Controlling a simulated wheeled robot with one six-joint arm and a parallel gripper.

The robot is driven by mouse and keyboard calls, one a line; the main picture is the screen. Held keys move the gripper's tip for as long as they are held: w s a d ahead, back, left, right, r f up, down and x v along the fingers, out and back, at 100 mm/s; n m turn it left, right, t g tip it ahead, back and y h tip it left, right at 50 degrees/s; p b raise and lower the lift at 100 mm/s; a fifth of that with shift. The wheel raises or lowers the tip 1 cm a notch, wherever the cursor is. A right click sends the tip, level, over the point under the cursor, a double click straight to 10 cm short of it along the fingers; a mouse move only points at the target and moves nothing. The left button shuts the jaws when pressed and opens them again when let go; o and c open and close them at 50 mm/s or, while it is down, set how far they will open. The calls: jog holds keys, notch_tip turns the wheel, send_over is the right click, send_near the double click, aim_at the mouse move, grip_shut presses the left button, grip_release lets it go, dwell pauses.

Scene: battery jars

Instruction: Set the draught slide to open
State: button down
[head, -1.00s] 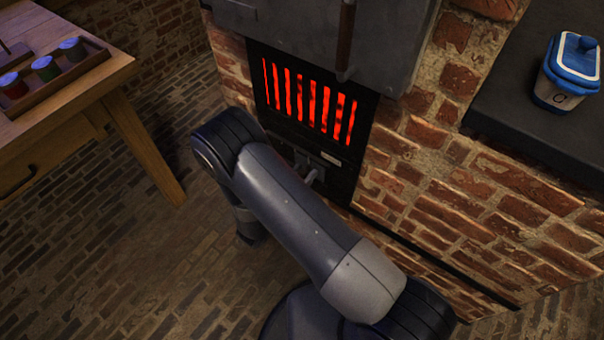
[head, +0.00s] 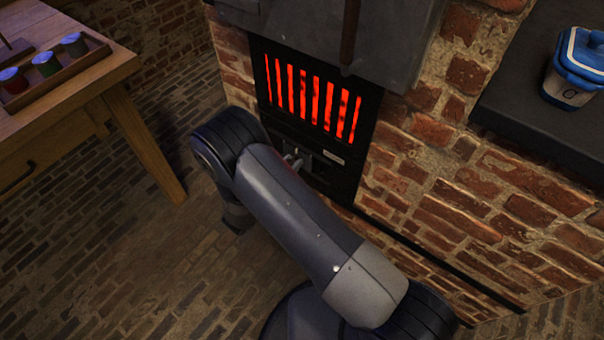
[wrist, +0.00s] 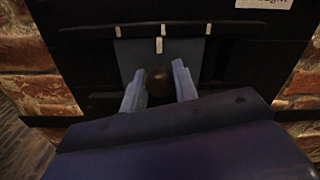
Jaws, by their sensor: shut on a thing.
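The draught slide is a grey plate (wrist: 187,52) with a dark brown round knob (wrist: 160,80), set in a dark slotted panel in the wrist view. A pale tick on the plate lies almost under the middle of three pale marks above it. My gripper (wrist: 159,88) is shut on the knob, one pale finger on each side. In the head view my arm hides most of the slide, and only a bit of my gripper (head: 293,161) shows below the glowing grate.
The stove grate (head: 310,95) glows red above the slide. A wooden table (head: 100,95) with a tray of several jars stands at left. A blue and white lidded jar (head: 575,75) sits on a dark ledge at right. Brick floor is open between table and stove.

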aim_at(285, 151)
jog(key=w+a, duration=0.1)
jog(key=w+a+b, duration=0.1)
jog(key=a, duration=0.1)
jog(key=shift+w+a+f, duration=0.15)
jog(key=shift+w, duration=0.15)
jog(key=shift+w+a, duration=0.1)
jog(key=shift+a, duration=0.05)
jog(key=c, duration=1.1)
grip_release()
jog(key=p+v, duration=0.1)
jog(key=v, duration=0.9)
jog(key=shift+s+a+p, duration=0.3)
